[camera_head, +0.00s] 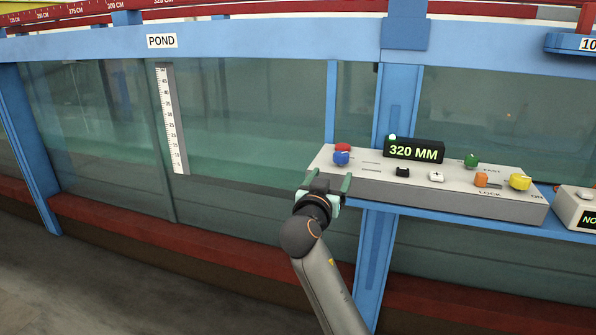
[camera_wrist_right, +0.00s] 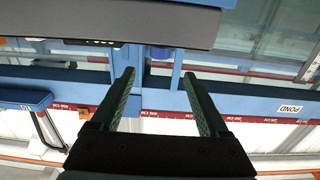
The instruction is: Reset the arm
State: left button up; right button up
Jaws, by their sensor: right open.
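My right arm comes in from the bottom of the head view. Its gripper (camera_head: 328,178) is at the front left edge of the grey control panel (camera_head: 420,190), just below the red and blue knobs. In the right wrist view the gripper (camera_wrist_right: 159,76) has its two green fingers apart with nothing between them. The panel's underside or edge (camera_wrist_right: 130,22) shows beyond the fingertips there. I cannot tell whether the fingers touch the panel. My left gripper is in neither view.
The panel carries a display (camera_head: 414,150) reading 320 MM, a red knob (camera_head: 342,147), a blue knob (camera_head: 341,158), a green knob (camera_head: 471,160), an orange knob (camera_head: 481,179) and a yellow knob (camera_head: 520,181). Behind stands the glass flume (camera_head: 250,120) with a white scale (camera_head: 172,120).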

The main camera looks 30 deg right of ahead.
jog(key=s+a+f+n+y, duration=0.2)
jog(key=a+f+n+y, duration=0.15)
jog(key=f, duration=0.45)
jog(key=s+a+f+n+y, duration=0.2)
jog(key=a+f+y, duration=0.15)
jog(key=f, duration=0.45)
jog(key=s+a+f+n+y, duration=0.2)
jog(key=s+a+f+n, duration=0.15)
jog(key=f, duration=0.45)
jog(key=s+a+f+n+g+y, duration=0.1)
jog(key=s+a+f+n+y, duration=0.1)
jog(key=s+a+f+y, duration=0.5)
jog(key=s+a+f+n+g, duration=0.1)
jog(key=s+a+f, duration=0.25)
jog(key=s, duration=0.35)
jog(key=s+a+f+g, duration=0.1)
jog(key=s+a+f, duration=0.25)
jog(key=s, duration=0.45)
pick_arm(q)
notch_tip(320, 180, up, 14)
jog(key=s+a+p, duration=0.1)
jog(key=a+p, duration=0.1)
jog(key=p, duration=1.7)
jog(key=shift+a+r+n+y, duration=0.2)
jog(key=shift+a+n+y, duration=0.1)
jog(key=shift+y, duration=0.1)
pick_arm(e)
notch_tip(320, 180, up, 15)
jog(key=d, duration=0.2)
jog(key=shift+d, duration=0.25)
